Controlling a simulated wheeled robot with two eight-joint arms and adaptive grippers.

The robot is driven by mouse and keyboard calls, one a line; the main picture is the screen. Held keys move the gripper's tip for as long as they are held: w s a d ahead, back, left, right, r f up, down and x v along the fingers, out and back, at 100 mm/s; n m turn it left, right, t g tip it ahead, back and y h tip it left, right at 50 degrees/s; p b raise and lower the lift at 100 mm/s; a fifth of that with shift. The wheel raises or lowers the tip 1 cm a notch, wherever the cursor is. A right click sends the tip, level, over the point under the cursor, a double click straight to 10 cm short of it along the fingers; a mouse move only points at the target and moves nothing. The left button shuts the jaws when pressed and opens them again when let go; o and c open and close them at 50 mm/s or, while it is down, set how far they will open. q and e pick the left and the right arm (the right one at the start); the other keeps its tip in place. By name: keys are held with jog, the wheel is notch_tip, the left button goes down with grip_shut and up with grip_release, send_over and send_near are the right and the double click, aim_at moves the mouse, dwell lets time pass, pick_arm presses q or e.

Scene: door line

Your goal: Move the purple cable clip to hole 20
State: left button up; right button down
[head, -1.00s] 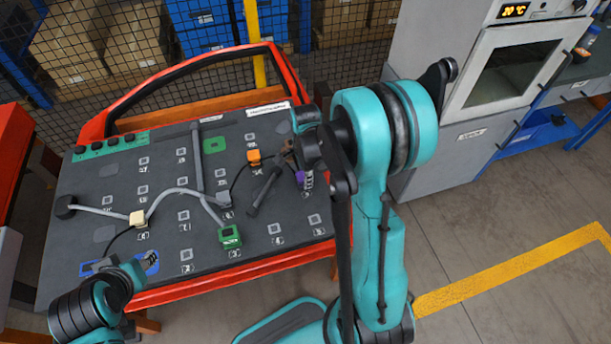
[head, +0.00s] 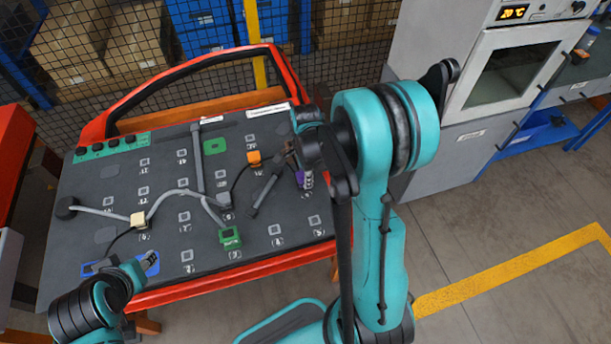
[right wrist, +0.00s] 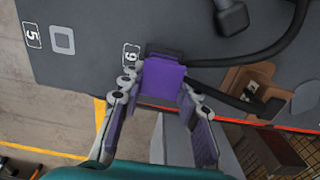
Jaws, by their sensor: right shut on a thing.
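The purple cable clip (head: 301,178) is at the right side of the dark board (head: 118,215); it also shows in the right wrist view (right wrist: 163,78). My right gripper (right wrist: 160,88) is shut on it, with one finger on each side. The clip is beside a label that reads like 9 or 6; I cannot tell whether it is seated or slightly raised. My right arm partly hides this area in the head view. My left gripper (head: 148,263) is over the board's near left corner; its jaw state is unclear. I cannot make out the number 20.
A black cable (right wrist: 212,63) runs beside the purple clip. An orange clip (head: 254,158), a green clip (head: 230,238) and a cream clip (head: 138,220) stand on the board with cables. A red frame (head: 240,268) edges the board. A grey cabinet stands to the right.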

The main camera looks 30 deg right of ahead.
jog(key=shift+r+p, duration=2.55)
jog(key=shift+r, duration=1)
